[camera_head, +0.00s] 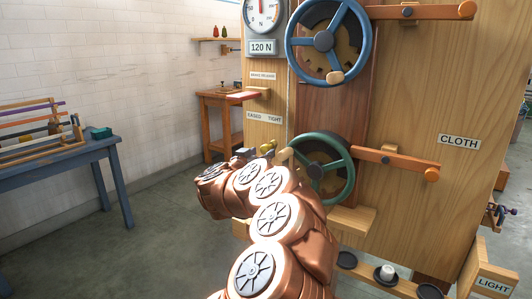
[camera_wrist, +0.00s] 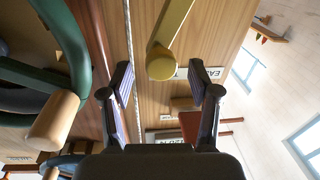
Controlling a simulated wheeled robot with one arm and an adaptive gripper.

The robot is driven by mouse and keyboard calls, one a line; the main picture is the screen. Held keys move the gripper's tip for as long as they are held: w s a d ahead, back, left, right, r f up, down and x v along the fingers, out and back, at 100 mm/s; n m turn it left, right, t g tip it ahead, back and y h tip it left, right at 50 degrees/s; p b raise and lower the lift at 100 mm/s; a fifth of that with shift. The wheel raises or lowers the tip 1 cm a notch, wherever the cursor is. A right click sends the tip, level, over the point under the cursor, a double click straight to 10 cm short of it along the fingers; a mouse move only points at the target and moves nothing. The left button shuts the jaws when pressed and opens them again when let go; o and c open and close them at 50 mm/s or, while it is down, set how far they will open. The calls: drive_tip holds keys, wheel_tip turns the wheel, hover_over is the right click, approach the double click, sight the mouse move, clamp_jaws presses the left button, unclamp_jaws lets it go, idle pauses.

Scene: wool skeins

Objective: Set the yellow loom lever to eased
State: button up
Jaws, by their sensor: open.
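The yellow loom lever (camera_wrist: 175,22) runs down from the top of the wrist view and ends in a round yellow knob. In the head view only a small yellow part of the lever (camera_head: 268,147) shows; my arm hides the rest. My gripper (camera_wrist: 161,72) is open and empty. In the wrist view the knob appears between the fingertips, with a gap on each side; its depth between them is unclear. In the head view my gripper (camera_head: 243,154) is at the loom's left face. The EASED and TIGHT label (camera_head: 264,118) is above the lever.
A green handwheel (camera_head: 322,168) is just right of the lever; its wooden handle (camera_wrist: 55,120) is close to my gripper in the wrist view. A blue handwheel (camera_head: 325,42) is higher up. A cord (camera_wrist: 129,50) runs beside one finger.

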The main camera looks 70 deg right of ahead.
sight(264, 151)
drive_tip(key=shift+s+d, duration=0.2)
drive_tip(key=shift+d, duration=1.65)
clamp_jaws()
